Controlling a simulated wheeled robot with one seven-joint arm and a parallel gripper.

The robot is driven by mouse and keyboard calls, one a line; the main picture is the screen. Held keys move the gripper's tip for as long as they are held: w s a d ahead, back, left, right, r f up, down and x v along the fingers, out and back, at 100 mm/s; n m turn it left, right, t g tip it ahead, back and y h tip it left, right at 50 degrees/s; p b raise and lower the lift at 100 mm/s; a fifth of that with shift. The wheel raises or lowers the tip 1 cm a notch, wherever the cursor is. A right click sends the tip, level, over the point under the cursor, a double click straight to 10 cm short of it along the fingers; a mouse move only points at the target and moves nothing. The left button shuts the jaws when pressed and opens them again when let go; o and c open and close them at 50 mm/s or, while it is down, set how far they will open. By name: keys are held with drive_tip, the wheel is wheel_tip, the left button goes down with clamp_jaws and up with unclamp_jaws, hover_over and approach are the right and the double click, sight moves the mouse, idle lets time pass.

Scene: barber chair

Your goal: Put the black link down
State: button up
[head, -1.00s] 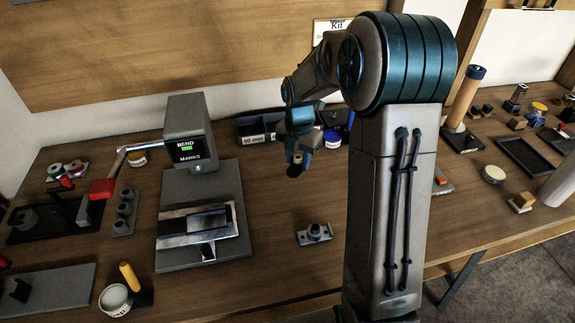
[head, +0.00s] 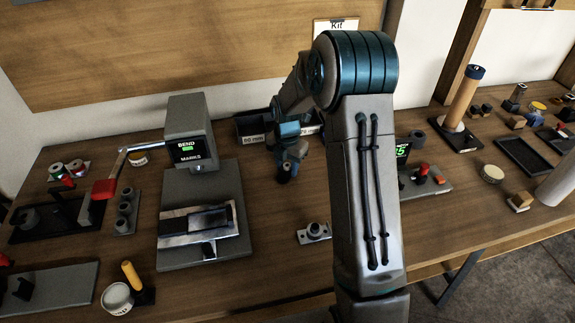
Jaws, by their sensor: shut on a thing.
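My gripper (head: 288,160) points down above the middle of the workbench, in front of the labelled dark bins. It is shut on a small dark piece, the black link (head: 284,173), which shows just below the fingers. The link is small and partly hidden by the gripper, so its exact shape and tilt cannot be told. It looks held above the bench top, with nothing directly under it.
A bending press (head: 190,135) on a grey plate stands left of the gripper. Dark bins (head: 250,138) stand behind it. A small grey fixture (head: 314,232) sits in front. A station with a green display (head: 425,178) is at the right. Bare bench (head: 275,205) lies between.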

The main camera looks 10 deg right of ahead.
drive_tip(key=shift+f, duration=0.2)
drive_tip(key=o, duration=1.1)
wheel_tip(320, 180, up, 12)
drive_tip(key=s+r+m, duration=0.5)
drive_tip(key=s+m, duration=0.2)
drive_tip(key=s, duration=0.1)
drive_tip(key=shift+s+d+r+m+t, duration=0.1)
drive_tip(key=shift+s+r+m+t, duration=0.25)
drive_tip(key=shift+s+m, duration=2.95)
drive_tip(key=shift+s+a+r+m+t, duration=0.15)
drive_tip(key=shift+s+m+t, duration=0.45)
drive_tip(key=shift+s+m, duration=2.75)
drive_tip(key=shift+s+d+r+m+t, duration=0.2)
drive_tip(key=shift+s+m+t, duration=0.25)
drive_tip(key=shift+s+m, duration=2.85)
